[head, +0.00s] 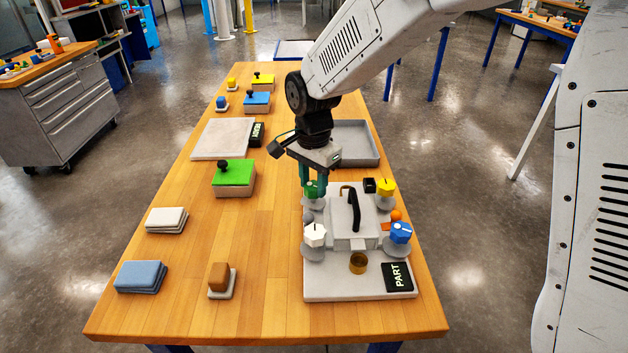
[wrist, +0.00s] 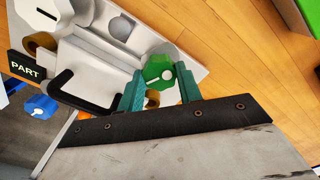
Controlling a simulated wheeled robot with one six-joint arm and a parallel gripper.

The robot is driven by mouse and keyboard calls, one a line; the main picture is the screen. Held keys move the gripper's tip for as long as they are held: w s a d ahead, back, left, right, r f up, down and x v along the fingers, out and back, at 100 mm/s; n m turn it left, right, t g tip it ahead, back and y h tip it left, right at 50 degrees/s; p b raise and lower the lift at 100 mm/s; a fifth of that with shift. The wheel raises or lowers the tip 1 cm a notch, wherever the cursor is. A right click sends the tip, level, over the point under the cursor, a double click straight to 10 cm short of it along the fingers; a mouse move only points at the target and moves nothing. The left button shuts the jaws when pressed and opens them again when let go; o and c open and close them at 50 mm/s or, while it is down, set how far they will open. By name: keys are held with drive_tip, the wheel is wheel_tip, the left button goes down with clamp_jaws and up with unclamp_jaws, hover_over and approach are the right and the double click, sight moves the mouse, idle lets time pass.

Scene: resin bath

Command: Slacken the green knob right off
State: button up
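The green knob (head: 312,188) is at the back left corner of the grey part fixture (head: 320,289). It also shows in the wrist view (wrist: 158,73) as a faceted cap with a white mark. My gripper (head: 313,178) points down over it, and in the wrist view its teal fingers (wrist: 161,80) stand one on each side with no clear gap, so it looks shut on the knob. The knob's base is mostly hidden. The fixture also carries a white knob (head: 315,235), a blue knob (head: 400,233) and a yellow knob (head: 386,188), around a lidded box with a black handle (head: 354,210).
A grey tray (head: 358,142) lies behind the fixture. A pale board with a black label (head: 222,139) and a green-lidded box (head: 233,178) are left of it. White pads (head: 166,219), blue cloths (head: 140,276) and a brown block (head: 219,276) lie nearer. Bare wood separates them from the fixture.

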drive_tip(key=shift+n, duration=0.4)
drive_tip(key=n, duration=0.4)
drive_tip(key=shift+n, duration=0.4)
drive_tip(key=n, duration=1.2)
drive_tip(key=shift+n, duration=0.3)
drive_tip(key=n, duration=0.5)
drive_tip(key=shift+n, duration=0.3)
drive_tip(key=o, duration=1)
